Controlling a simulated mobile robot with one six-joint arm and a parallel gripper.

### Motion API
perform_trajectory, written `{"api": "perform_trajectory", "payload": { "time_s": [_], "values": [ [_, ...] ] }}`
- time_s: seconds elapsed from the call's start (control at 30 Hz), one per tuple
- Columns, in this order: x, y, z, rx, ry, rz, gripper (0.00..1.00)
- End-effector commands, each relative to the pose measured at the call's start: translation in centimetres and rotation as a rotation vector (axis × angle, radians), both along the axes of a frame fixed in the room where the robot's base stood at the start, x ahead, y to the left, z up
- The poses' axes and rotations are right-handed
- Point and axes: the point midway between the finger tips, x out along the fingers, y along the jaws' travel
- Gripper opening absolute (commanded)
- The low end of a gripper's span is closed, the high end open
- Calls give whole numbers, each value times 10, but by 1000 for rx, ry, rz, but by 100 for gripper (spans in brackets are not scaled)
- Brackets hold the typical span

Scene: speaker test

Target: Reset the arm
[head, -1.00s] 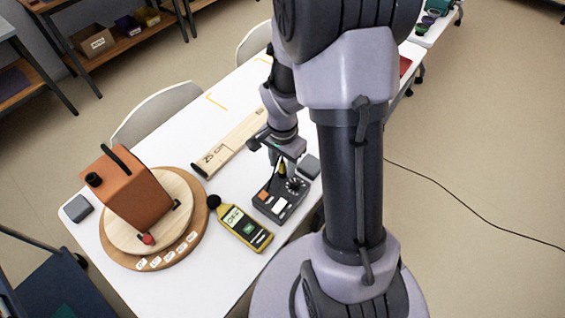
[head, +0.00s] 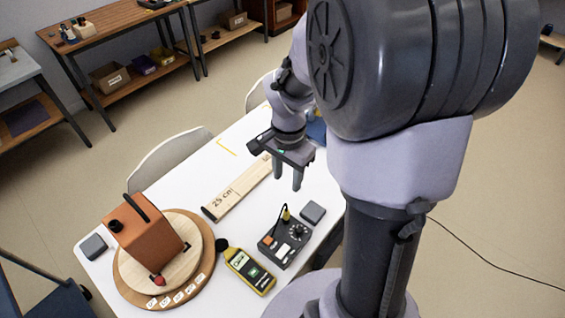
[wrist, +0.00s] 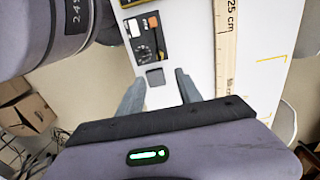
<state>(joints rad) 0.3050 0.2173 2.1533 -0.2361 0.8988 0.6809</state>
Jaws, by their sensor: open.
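My gripper (head: 287,181) is open and empty, raised above the white table near its right part. In the head view its fingers point down, between the wooden 25 cm board and the dark control box (head: 284,240). In the wrist view the open fingers (wrist: 160,92) frame a small grey block (wrist: 155,77), with the control box (wrist: 147,38) beyond it. The control box has a dial, an orange switch, a white switch and a plug with a yellow part standing at its top edge. My arm hides part of the table's right end.
An orange speaker (head: 146,238) stands on a round wooden turntable (head: 128,283) at the left. A yellow sound meter (head: 250,271) lies beside the control box. The wooden board (head: 237,189) lies behind. Grey blocks (head: 312,212) (head: 93,246) sit on the table (head: 200,170). Chairs stand behind.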

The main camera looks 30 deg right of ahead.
Motion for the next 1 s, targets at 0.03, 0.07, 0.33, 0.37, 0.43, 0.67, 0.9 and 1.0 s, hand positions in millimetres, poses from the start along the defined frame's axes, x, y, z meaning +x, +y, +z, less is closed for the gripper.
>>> {"api": "perform_trajectory", "payload": {
  "time_s": [0.03,0.07,0.33,0.37,0.43,0.67,0.9,1.0],
  "values": [
    [0,0,2,-1,-1,0,42],
    [0,0,3,-1,0,0,42],
    [-27,61,74,-10,-208,295,42],
    [-37,74,86,-14,-253,364,42],
    [-61,101,108,-23,-354,515,42],
    [-111,144,130,-53,-548,809,42],
    [-114,146,131,-55,-559,825,42],
    [-114,146,131,-55,-559,824,42]
  ]
}}
